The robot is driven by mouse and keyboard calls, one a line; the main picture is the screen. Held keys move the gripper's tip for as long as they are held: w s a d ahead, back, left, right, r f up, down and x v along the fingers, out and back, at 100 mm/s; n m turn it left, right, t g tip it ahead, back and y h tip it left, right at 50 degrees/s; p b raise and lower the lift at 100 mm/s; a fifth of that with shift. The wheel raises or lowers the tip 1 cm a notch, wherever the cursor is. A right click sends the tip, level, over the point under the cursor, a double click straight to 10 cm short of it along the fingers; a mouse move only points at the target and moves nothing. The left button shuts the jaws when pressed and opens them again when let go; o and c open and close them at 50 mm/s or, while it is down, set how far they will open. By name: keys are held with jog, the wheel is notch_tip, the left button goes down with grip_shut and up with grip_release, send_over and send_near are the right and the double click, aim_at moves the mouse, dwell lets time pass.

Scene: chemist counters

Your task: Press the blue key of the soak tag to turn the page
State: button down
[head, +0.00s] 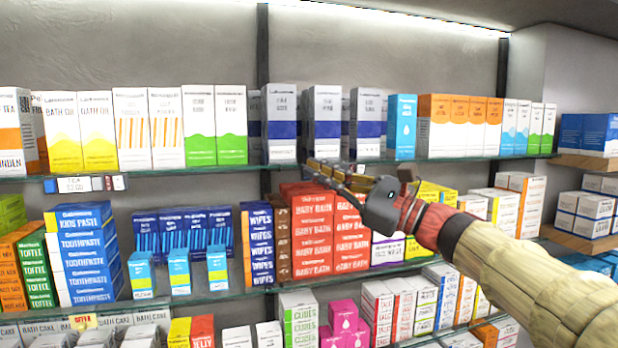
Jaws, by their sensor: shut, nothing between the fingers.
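An electronic shelf tag (85,184) is on the front edge of the upper glass shelf at left. My gripper (312,165) is shut and empty, pointing left at the upper shelf's edge near the middle, well right of this tag. Whether its tips touch the shelf I cannot tell. It hides the shelf edge behind it.
Boxes line the upper glass shelf (200,171), including white-and-blue cartons (281,120) above my gripper. Red baby bath boxes (312,235) stand below it. The space before the shelf between tag and gripper looks clear.

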jog(key=shift+s, duration=0.2)
jog(key=s, duration=0.1)
jog(key=s+d+b, duration=0.1)
jog(key=s, duration=0.1)
jog(key=s+b, duration=0.1)
jog(key=shift+s+d, duration=0.25)
jog(key=shift+s, duration=0.15)
jog(key=shift+w, duration=0.1)
dwell(0.6)
